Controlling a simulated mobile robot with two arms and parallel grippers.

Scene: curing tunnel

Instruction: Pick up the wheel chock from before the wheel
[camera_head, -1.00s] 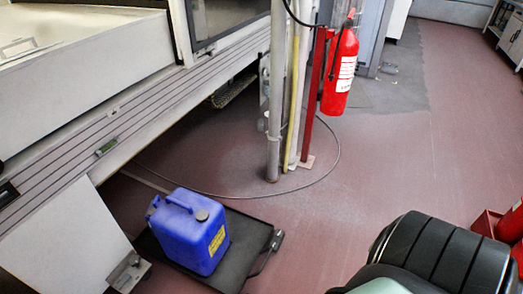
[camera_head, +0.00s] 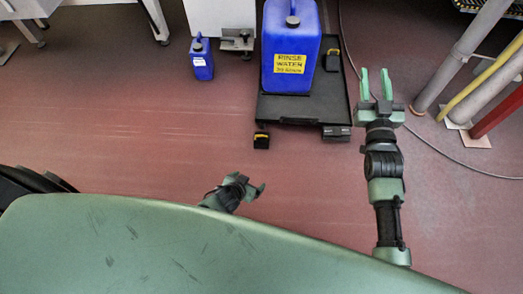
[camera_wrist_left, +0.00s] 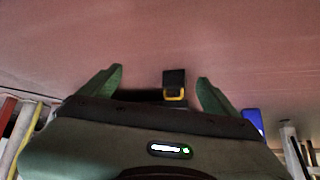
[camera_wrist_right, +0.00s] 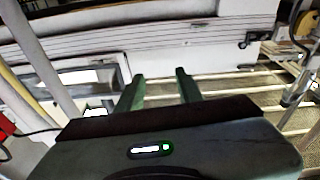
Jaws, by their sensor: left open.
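The wheel chock (camera_head: 261,141), a small black block with a yellow part, sits on the floor at the front left corner of the black trolley (camera_head: 290,108). The wheel behind it cannot be made out. The chock also shows in the left wrist view (camera_wrist_left: 174,84), beyond and between the fingers. My left gripper (camera_head: 252,182) is open and empty, in front of the chock and apart from it. My right gripper (camera_head: 376,84) is open and empty, right of the trolley; its parted fingers also show in the right wrist view (camera_wrist_right: 160,84).
A large blue "rinse water" canister (camera_head: 290,50) stands on the trolley. A small blue canister (camera_head: 202,60) stands to its left. Another black and yellow block (camera_head: 333,60) is at the trolley's right side. Posts (camera_head: 462,55) stand at the right.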

